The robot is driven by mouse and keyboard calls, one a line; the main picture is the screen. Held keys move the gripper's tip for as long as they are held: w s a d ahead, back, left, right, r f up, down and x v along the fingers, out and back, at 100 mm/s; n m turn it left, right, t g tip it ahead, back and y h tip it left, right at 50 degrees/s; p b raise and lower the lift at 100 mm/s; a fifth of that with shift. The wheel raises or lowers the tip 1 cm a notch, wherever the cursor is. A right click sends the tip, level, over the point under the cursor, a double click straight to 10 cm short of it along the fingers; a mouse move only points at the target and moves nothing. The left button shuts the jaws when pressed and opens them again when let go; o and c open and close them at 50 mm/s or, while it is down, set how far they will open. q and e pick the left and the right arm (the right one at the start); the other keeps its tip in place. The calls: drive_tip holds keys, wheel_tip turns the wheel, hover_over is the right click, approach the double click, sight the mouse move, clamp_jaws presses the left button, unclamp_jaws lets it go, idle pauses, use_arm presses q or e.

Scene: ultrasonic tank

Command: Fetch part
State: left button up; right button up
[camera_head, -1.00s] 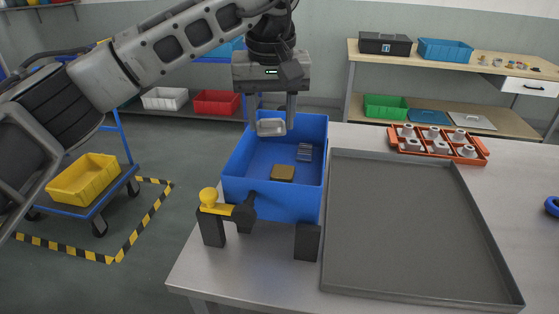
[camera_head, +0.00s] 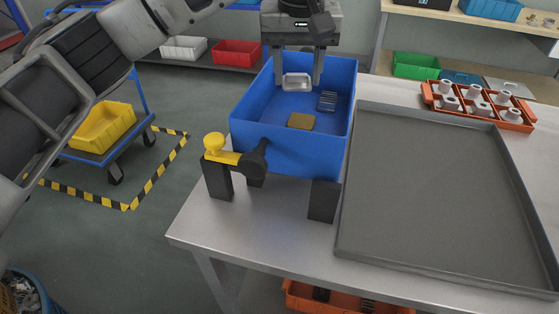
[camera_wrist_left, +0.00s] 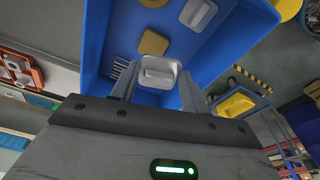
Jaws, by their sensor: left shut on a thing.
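The blue tank (camera_head: 290,148) stands on the near left of the table. My left gripper (camera_head: 298,80) reaches down at its back side, with its fingers closed on the sides of a pale metal part (camera_head: 297,83). The wrist view also shows this part (camera_wrist_left: 159,72) between the fingertips; whether it touches the tank cannot be told. A brass-coloured block (camera_head: 301,121) and a grey finned part (camera_head: 327,101) lie on the tank floor. Another pale part (camera_wrist_left: 198,14) lies in the tank in the wrist view, hidden from the head view. My right gripper is out of view.
A yellow-handled valve (camera_head: 215,146) sticks out at the tank's front left. A large empty grey tray (camera_head: 440,190) lies to the right of the tank. An orange rack (camera_head: 480,110) with several pale cylindrical pieces stands behind the tray. A yellow bin (camera_head: 103,126) sits on a cart at left.

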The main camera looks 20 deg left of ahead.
use_arm(q)
drive_tip(key=o, duration=1.1)
drive_tip(key=shift+c, duration=0.2)
wheel_tip(320, 180, up, 16)
drive_tip(key=s+p, duration=0.1)
drive_tip(key=s, duration=0.1)
drive_tip(key=shift+s+d, duration=0.15)
drive_tip(key=shift+d, duration=0.15)
drive_tip(key=shift+f, duration=0.15)
